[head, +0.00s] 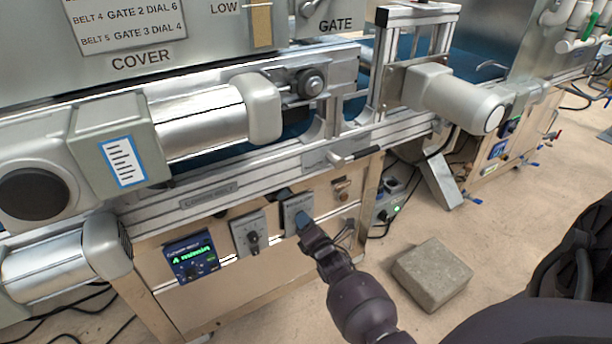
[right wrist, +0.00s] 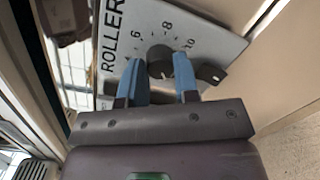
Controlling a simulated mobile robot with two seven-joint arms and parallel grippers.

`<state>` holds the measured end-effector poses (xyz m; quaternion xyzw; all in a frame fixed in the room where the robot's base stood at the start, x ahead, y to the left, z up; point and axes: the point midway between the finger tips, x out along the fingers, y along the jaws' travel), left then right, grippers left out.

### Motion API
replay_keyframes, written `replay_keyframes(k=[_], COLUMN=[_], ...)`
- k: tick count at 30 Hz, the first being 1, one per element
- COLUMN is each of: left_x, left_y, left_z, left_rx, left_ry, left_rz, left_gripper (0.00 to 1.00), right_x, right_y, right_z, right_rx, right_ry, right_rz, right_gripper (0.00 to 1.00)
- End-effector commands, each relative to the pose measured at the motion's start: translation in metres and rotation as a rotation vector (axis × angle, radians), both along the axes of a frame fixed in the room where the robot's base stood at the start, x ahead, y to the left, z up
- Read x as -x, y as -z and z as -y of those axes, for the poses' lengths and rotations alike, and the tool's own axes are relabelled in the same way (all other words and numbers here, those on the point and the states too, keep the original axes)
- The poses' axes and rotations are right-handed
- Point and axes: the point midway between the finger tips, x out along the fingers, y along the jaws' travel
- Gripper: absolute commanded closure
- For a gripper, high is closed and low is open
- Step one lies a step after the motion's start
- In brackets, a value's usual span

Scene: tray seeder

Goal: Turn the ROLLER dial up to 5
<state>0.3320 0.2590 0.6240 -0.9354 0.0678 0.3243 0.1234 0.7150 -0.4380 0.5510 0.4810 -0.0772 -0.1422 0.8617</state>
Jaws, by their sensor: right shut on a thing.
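The ROLLER plate (head: 297,204) is the rightmost of the dial plates on the machine's front panel. In the right wrist view the ROLLER plate (right wrist: 130,32) is tilted, with 6, 8 and 10 printed around the black dial (right wrist: 160,54). My right gripper (head: 303,222) is at this plate, and its blue fingers (right wrist: 158,68) are shut on the dial's two sides. The dial's pointer mark cannot be made out, and the fingers hide part of the scale. In the head view my gripper covers the dial. My left gripper is not in view.
Another dial plate (head: 250,236) and a blue display (head: 191,256) with green digits are left of the ROLLER plate. A small dark knob (right wrist: 211,73) is near the plate's lower corner. A grey block (head: 432,274) lies on the floor at right. Rollers and a conveyor frame are above.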

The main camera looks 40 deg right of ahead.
Motion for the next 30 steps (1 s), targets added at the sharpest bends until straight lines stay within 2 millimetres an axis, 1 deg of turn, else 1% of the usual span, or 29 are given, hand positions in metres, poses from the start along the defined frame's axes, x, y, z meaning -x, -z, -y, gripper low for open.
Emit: replay_keyframes(k=[8,16,22,30], left_x=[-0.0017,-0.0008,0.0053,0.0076], left_y=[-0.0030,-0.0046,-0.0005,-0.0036], left_z=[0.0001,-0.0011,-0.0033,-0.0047], left_rx=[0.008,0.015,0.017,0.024], left_ry=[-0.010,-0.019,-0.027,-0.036], left_rz=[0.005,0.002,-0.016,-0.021], left_gripper=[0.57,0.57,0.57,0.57], right_x=[-0.0011,-0.0017,-0.0015,-0.0017], right_y=[-0.0029,-0.0042,-0.0045,-0.0050], right_z=[0.0012,0.0017,0.0019,0.0024], right_rx=[-0.158,-0.401,-0.585,-0.835], right_ry=[0.001,0.000,0.000,-0.002], right_rz=[0.041,0.100,0.145,0.205], right_gripper=[0.95,0.95,0.95,0.95])
